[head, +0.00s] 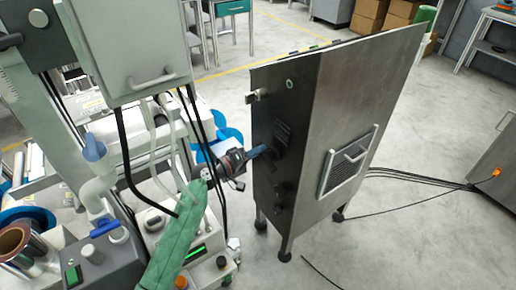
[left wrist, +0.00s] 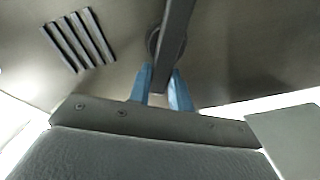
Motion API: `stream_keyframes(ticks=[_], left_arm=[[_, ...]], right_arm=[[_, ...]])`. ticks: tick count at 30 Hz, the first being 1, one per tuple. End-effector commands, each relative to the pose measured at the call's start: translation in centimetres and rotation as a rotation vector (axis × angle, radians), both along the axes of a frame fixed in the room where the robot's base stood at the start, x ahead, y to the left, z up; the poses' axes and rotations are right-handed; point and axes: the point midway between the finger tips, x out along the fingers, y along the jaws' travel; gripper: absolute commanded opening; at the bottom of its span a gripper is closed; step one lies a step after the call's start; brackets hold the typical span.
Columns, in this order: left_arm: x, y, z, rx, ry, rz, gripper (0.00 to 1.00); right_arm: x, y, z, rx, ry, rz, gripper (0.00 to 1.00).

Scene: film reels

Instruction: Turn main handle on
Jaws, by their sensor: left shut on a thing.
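A tall metal cabinet (head: 345,110) stands on legs at the centre of the head view, with a dark panel (head: 268,110) on its left side. My left gripper (head: 262,152) reaches to this dark panel from the left. In the left wrist view, its two blue fingertips (left wrist: 161,88) are shut on a dark bar-shaped handle (left wrist: 174,40), one finger on each side. The handle's round base (left wrist: 153,42) shows on the panel behind it. In the head view the handle is hard to make out against the dark panel. My right gripper is not in view.
Slotted vents (left wrist: 78,42) lie beside the handle on the panel. A small latch (head: 257,96) sticks out near the panel's upper left edge. Grey machinery with hanging black cables (head: 122,150) crowds the left side. Floor cables (head: 415,180) run right from the cabinet.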

Motion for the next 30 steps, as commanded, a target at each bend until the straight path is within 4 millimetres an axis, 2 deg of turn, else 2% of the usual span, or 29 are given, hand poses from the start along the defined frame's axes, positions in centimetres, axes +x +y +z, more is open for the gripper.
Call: stream_keyframes(ticks=[6, 9, 18, 24, 30], left_arm=[[0.3, 0.3, -0.3, -0.111, 0.155, 0.003, 0.0], [0.3, 0.3, -0.6, -0.158, 0.218, 0.002, 0.0], [0.4, 0.3, -1.2, -0.257, 0.351, 0.003, 0.0], [0.4, 0.3, -1.5, -0.288, 0.393, 0.004, 0.0], [0.4, 0.4, -1.5, -0.296, 0.405, 0.004, 0.0]], right_arm=[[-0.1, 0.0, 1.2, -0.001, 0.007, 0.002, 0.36], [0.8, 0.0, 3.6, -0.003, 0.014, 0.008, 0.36], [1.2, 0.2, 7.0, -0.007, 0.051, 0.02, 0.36], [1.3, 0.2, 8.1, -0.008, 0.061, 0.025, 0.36], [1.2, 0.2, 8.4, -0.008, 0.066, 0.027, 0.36]])
